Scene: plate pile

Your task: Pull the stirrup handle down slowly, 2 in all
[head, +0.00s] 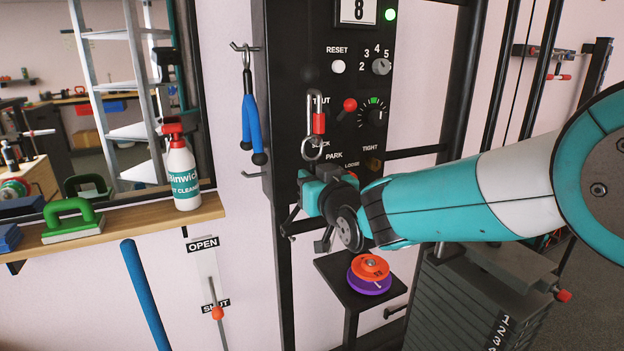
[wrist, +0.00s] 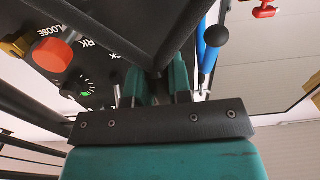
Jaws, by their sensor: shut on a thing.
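My gripper (head: 320,192) is in front of the black panel, below a steel ring and clip (head: 313,148). It is shut on the stirrup handle, whose dark bars (wrist: 184,35) meet at the jaws in the wrist view. In the head view my gripper and wrist hide most of the handle; short dark pieces show beside and below the jaws. The fingers also show in the wrist view (wrist: 155,88). The counter (head: 362,11) on the panel reads 8, and a green lamp (head: 390,14) beside it is lit.
A stack of dark weights (head: 455,300) stands at the lower right. A small black shelf (head: 340,283) below my gripper holds orange and purple discs (head: 370,273). Blue-handled pliers (head: 252,120) hang left of the panel. A wooden ledge (head: 110,228) holds a spray bottle (head: 182,175).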

